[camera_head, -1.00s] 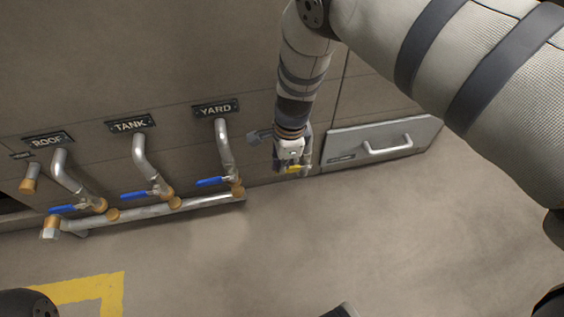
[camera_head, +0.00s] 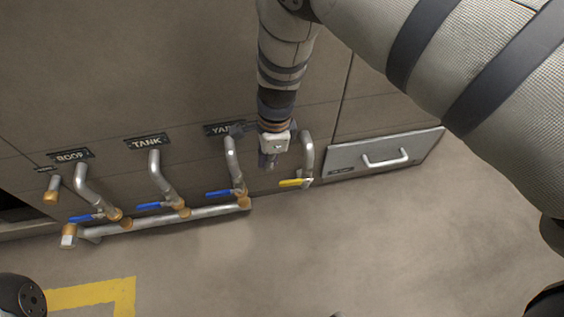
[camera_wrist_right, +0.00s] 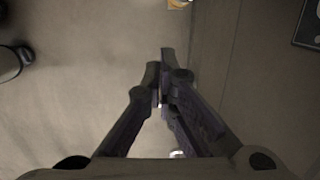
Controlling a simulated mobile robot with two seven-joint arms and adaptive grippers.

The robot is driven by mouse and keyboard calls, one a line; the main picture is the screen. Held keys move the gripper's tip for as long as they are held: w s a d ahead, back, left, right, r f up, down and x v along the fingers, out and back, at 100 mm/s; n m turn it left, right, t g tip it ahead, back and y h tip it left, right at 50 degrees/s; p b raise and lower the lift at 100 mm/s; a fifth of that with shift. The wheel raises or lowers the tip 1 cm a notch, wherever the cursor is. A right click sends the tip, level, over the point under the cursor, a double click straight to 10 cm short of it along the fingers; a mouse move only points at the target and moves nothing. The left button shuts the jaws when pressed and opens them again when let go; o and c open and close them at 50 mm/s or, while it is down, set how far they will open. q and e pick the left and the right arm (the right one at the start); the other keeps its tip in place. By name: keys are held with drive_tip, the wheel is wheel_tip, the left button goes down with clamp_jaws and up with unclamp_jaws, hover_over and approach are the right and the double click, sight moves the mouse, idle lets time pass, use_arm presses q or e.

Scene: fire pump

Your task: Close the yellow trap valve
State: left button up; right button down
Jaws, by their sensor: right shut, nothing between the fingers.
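The yellow valve handle (camera_head: 290,183) sits low on a silver pipe (camera_head: 307,150) at the right end of the row of pipes, close to the floor. The handle points left, about level in the head view. My right gripper (camera_head: 267,162) is shut and empty, just left of this pipe and above and left of the handle, apart from it in the picture. In the right wrist view my right gripper's fingers (camera_wrist_right: 166,66) are together with nothing between them; the yellow handle cannot be made out there. My left gripper is not in view.
Three pipes with blue handles, the nearest one (camera_head: 220,193) under the YARD label, stand to the left above a horizontal pipe (camera_head: 165,216). A grey drawer panel with a handle (camera_head: 385,160) is on the right. The floor in front is clear, with a yellow marking (camera_head: 90,295).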

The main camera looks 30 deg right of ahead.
drive_tip(key=shift+w+a+r, duration=0.2)
drive_tip(key=shift+a+r, duration=0.6)
drive_tip(key=shift+r, duration=0.2)
